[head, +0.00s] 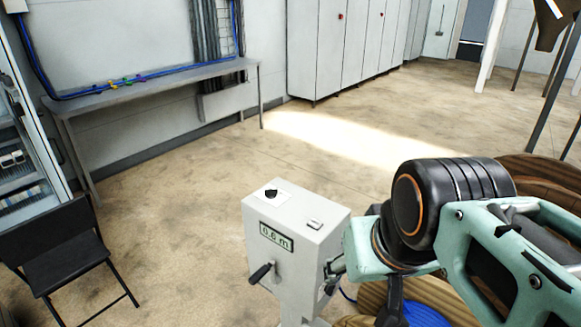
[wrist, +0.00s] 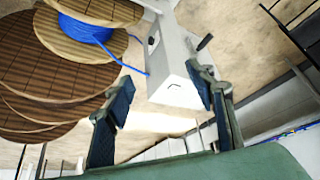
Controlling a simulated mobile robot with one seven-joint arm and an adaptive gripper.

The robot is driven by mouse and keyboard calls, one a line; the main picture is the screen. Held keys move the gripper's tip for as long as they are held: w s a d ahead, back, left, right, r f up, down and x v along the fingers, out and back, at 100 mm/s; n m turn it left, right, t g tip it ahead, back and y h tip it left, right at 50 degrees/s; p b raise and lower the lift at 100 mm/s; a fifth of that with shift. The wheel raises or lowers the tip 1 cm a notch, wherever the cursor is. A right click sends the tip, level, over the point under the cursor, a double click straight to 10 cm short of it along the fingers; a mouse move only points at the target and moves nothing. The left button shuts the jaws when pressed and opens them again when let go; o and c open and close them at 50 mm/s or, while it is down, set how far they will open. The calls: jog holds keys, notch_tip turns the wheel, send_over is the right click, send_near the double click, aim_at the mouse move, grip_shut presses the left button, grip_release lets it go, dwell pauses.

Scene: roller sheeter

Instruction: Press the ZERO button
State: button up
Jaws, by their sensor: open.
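A grey counter box (head: 290,243) stands on a post in the lower middle of the head view. Its front has a green-framed display (head: 276,238) with small digits in metres and a black crank handle (head: 261,273). On its top are a black knob (head: 271,193) and a small pale rectangular button (head: 314,224); no ZERO label is legible. My gripper (head: 338,280) is at the box's right side, partly hidden by my arm. In the wrist view my gripper (wrist: 158,77) is open and empty, with the box (wrist: 172,65) showing between and beyond its fingers. Contact cannot be told.
Wooden cable reels (wrist: 60,85) stand close to the box, one with blue cable (wrist: 85,30). A black folding chair (head: 65,250) is at left, a grey bench (head: 165,83) behind it. Cabinets (head: 345,45) line the back wall. Open floor lies behind the box.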

grip_shut()
dwell(1.4)
